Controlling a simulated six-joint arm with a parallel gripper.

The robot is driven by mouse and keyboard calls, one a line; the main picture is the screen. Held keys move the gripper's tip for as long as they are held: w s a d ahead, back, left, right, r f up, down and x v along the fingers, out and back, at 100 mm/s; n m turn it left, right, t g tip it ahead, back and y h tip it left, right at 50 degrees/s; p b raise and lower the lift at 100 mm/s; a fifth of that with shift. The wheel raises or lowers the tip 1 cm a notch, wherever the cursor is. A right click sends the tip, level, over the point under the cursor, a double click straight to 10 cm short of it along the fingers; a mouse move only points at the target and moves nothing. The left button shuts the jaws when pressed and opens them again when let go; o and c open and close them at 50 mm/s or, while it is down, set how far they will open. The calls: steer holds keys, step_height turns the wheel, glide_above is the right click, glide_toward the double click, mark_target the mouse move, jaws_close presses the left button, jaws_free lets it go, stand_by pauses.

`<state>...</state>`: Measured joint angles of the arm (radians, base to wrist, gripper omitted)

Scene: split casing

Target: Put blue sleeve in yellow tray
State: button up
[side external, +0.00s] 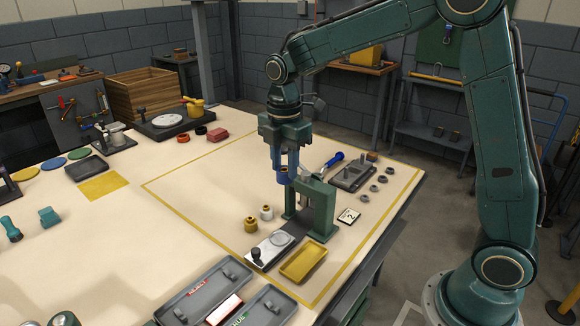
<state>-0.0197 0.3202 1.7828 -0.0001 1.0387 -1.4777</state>
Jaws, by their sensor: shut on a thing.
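My gripper (284,172) is above the table, with its fingers pointing down. It is shut on the blue sleeve (282,176), a small blue piece at the fingertips that is partly covered by the fingers. The sleeve shows just left of the top of a green upright fixture; whether it touches the fixture cannot be told. The yellow tray (303,261) is shallow and looks empty. It lies in front of the fixture, near the table's front right edge, below and to the right of my gripper in the picture.
The green fixture (318,208) stands between my gripper and the tray. A grey plate with a black knob (268,250) lies left of the tray. Brass and pale sleeves (251,224) stand nearby. Grey rings and a blue-handled tool (334,159) lie behind.

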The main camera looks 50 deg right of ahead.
glide_above(304, 262)
steer(key=shift+f+n, duration=0.4)
steer(key=shift+f, duration=0.15)
steer(key=shift+f, duration=0.1)
step_height(304, 262, down, 16)
stand_by(0.4)
steer(key=shift+f, duration=0.15)
steer(key=shift+f, duration=1.75)
steer(key=shift+f, duration=0.1)
steer(key=o, duration=1.1)
